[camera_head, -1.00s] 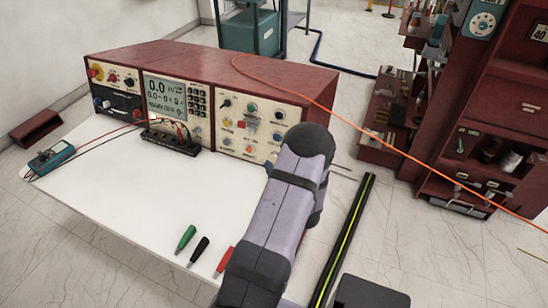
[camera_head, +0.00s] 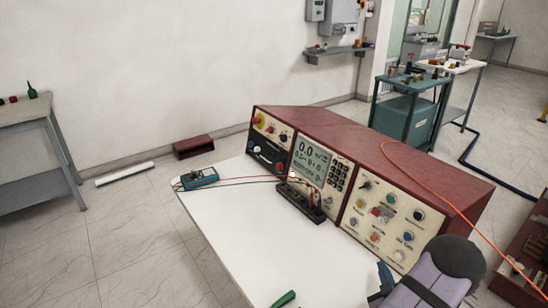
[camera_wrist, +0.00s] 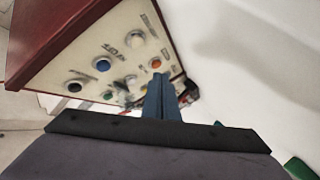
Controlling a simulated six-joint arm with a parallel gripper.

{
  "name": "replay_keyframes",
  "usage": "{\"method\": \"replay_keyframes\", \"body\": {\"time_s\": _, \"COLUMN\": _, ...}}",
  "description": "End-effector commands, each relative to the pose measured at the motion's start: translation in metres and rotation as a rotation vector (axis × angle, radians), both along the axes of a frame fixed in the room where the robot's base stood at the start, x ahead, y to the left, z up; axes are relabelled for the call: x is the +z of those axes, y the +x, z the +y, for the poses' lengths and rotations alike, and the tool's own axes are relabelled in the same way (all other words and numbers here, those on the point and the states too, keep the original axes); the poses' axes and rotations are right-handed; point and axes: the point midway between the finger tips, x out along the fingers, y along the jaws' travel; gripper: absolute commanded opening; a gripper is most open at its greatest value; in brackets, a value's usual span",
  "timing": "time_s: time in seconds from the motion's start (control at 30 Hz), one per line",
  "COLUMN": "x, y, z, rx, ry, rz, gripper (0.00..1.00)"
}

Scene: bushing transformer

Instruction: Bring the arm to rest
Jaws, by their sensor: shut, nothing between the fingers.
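My gripper (camera_wrist: 163,97) shows in the wrist view as blue fingers pressed together, with nothing held. They point towards the knobbed panel of the red console (camera_wrist: 52,35). In the head view, my arm is at the lower right, and part of the blue gripper (camera_head: 386,275) shows beside it over the white tabletop (camera_head: 245,225). The gripper is in front of the red console (camera_head: 395,165). The rest of the gripper is hidden or cut off there.
A black terminal block (camera_head: 301,200) with leads stands before the console's display. A teal meter (camera_head: 199,177) lies at the table's left corner. A green probe (camera_head: 284,299) lies near the bottom edge. An orange cable (camera_head: 435,190) crosses the console. The middle tabletop is clear.

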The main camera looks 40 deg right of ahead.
Motion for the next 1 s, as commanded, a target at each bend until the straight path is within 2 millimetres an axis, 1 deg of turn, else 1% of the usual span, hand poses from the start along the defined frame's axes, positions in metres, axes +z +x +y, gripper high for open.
{"method": "replay_keyframes", "body": {"time_s": 0.17, "x": 0.005, "y": 0.037, "z": 0.011, "rx": 0.043, "ry": 0.066, "rz": 0.068, "gripper": 0.00}}
{"method": "replay_keyframes", "body": {"time_s": 0.27, "x": 0.008, "y": 0.069, "z": 0.027, "rx": 0.072, "ry": 0.136, "rz": 0.137, "gripper": 0.00}}
{"method": "replay_keyframes", "body": {"time_s": 0.3, "x": 0.010, "y": 0.082, "z": 0.037, "rx": 0.082, "ry": 0.167, "rz": 0.170, "gripper": 0.00}}
{"method": "replay_keyframes", "body": {"time_s": 0.37, "x": 0.013, "y": 0.102, "z": 0.054, "rx": 0.096, "ry": 0.218, "rz": 0.220, "gripper": 0.00}}
{"method": "replay_keyframes", "body": {"time_s": 0.4, "x": 0.017, "y": 0.114, "z": 0.068, "rx": 0.102, "ry": 0.252, "rz": 0.255, "gripper": 0.00}}
{"method": "replay_keyframes", "body": {"time_s": 0.47, "x": 0.021, "y": 0.130, "z": 0.090, "rx": 0.106, "ry": 0.306, "rz": 0.306, "gripper": 0.00}}
{"method": "replay_keyframes", "body": {"time_s": 0.5, "x": 0.024, "y": 0.139, "z": 0.107, "rx": 0.107, "ry": 0.340, "rz": 0.340, "gripper": 0.00}}
{"method": "replay_keyframes", "body": {"time_s": 0.57, "x": 0.030, "y": 0.149, "z": 0.134, "rx": 0.109, "ry": 0.391, "rz": 0.390, "gripper": 0.00}}
{"method": "replay_keyframes", "body": {"time_s": 0.6, "x": 0.034, "y": 0.155, "z": 0.153, "rx": 0.109, "ry": 0.423, "rz": 0.422, "gripper": 0.00}}
{"method": "replay_keyframes", "body": {"time_s": 0.67, "x": 0.040, "y": 0.160, "z": 0.184, "rx": 0.106, "ry": 0.474, "rz": 0.471, "gripper": 0.00}}
{"method": "replay_keyframes", "body": {"time_s": 0.7, "x": 0.045, "y": 0.161, "z": 0.205, "rx": 0.104, "ry": 0.506, "rz": 0.504, "gripper": 0.00}}
{"method": "replay_keyframes", "body": {"time_s": 0.77, "x": 0.052, "y": 0.160, "z": 0.238, "rx": 0.100, "ry": 0.555, "rz": 0.554, "gripper": 0.00}}
{"method": "replay_keyframes", "body": {"time_s": 0.8, "x": 0.057, "y": 0.157, "z": 0.260, "rx": 0.098, "ry": 0.586, "rz": 0.588, "gripper": 0.00}}
{"method": "replay_keyframes", "body": {"time_s": 0.87, "x": 0.064, "y": 0.150, "z": 0.295, "rx": 0.092, "ry": 0.634, "rz": 0.639, "gripper": 0.00}}
{"method": "replay_keyframes", "body": {"time_s": 0.9, "x": 0.069, "y": 0.143, "z": 0.317, "rx": 0.091, "ry": 0.664, "rz": 0.676, "gripper": 0.00}}
{"method": "replay_keyframes", "body": {"time_s": 0.97, "x": 0.076, "y": 0.130, "z": 0.349, "rx": 0.085, "ry": 0.707, "rz": 0.730, "gripper": 0.00}}
{"method": "replay_keyframes", "body": {"time_s": 1.0, "x": 0.080, "y": 0.120, "z": 0.368, "rx": 0.082, "ry": 0.732, "rz": 0.765, "gripper": 0.00}}
